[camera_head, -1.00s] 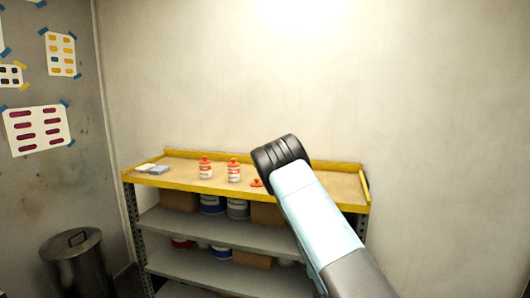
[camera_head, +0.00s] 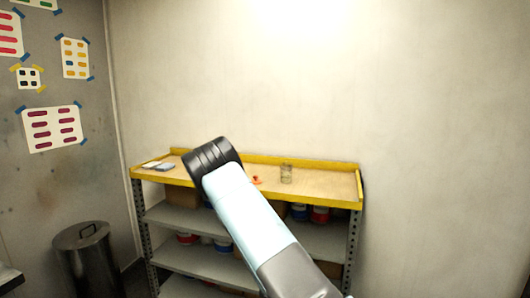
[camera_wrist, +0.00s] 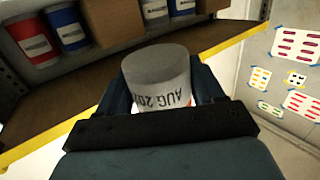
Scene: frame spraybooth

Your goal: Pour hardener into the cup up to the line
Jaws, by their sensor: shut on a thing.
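My gripper (camera_wrist: 160,98) is shut on a bottle (camera_wrist: 157,82) in the wrist view. The bottle has a grey end toward the camera and a white label printed "AUG", with a bit of red at its lower edge. Its other end is hidden by my gripper, and I cannot tell its tilt. In the head view, a clear cup (camera_head: 286,173) stands on the yellow-edged bench top. A red cap (camera_head: 257,180) lies to its left. The line on the cup is too small to see. My arm hides my gripper and the held bottle in the head view.
The bench (camera_head: 330,184) has a raised yellow rim and shelves of cans below. Pale blue and white items (camera_head: 163,166) lie at its left end. A metal bin (camera_head: 86,262) stands on the floor at left. The bench right of the cup is clear.

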